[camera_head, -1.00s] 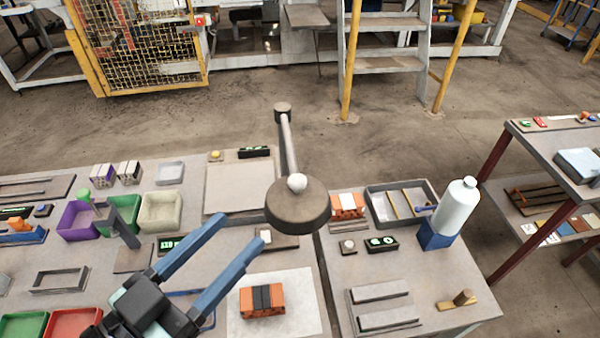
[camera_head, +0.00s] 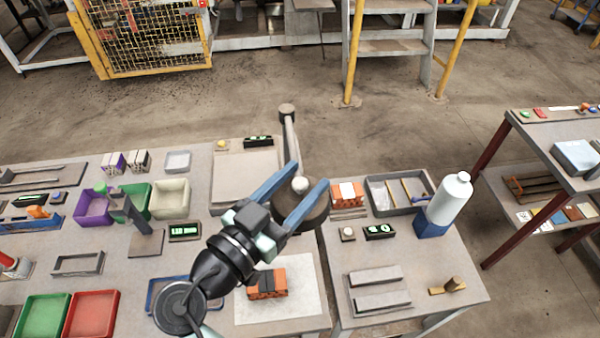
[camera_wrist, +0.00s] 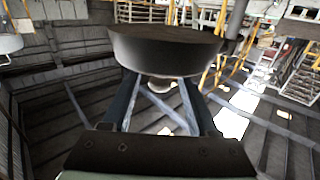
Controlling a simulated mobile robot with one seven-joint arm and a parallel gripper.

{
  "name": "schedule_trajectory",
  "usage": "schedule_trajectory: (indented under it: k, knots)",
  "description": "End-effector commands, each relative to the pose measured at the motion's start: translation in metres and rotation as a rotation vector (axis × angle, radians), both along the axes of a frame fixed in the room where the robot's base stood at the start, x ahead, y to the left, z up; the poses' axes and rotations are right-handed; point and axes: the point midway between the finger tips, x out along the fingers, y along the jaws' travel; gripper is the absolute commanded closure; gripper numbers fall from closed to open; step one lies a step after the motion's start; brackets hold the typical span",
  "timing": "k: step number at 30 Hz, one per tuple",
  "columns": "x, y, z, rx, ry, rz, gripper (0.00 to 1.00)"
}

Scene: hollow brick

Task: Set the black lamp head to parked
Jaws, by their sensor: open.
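The black lamp head (camera_head: 318,212) is a dark round disc at the end of a grey arm (camera_head: 289,135). A pale round knob (camera_head: 300,185) sits on it. My gripper (camera_head: 308,173) is open, with one blue finger on each side of the knob in the head view. I cannot tell whether either finger touches it. In the wrist view, the lamp head (camera_wrist: 165,45) fills the upper middle, across the far ends of the fingers. The pale knob shows between the fingers, partly hidden. My gripper covers part of the disc in the head view.
An orange brick with a dark band (camera_head: 268,285) lies on a white sheet below my gripper. Another orange brick (camera_head: 347,194), a grey tray (camera_head: 418,208) and a white bottle on a blue stand (camera_head: 449,200) are to the right. Coloured bins (camera_head: 95,207) stand left.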

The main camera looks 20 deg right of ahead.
Motion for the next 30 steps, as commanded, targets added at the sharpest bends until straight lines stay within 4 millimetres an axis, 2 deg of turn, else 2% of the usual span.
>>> schedule_trajectory:
  k: [7, 8, 15, 17, 18, 30]
  knots:
    - [0.0004, -0.001, -0.0003, 0.0, -0.001, 0.0, 0.4]
    - [0.0004, -0.001, -0.0003, 0.0, -0.001, 0.0, 0.44]
    - [0.0004, -0.0007, 0.0, 0.0, -0.001, 0.0, 0.87]
    - [0.0004, -0.0007, 0.0, 0.0, -0.001, 0.0, 0.98]
    - [0.0004, -0.0007, 0.0001, 0.0, -0.001, 0.0, 1.0]
    - [0.0003, -0.0006, 0.0003, 0.0, -0.001, 0.0, 1.0]
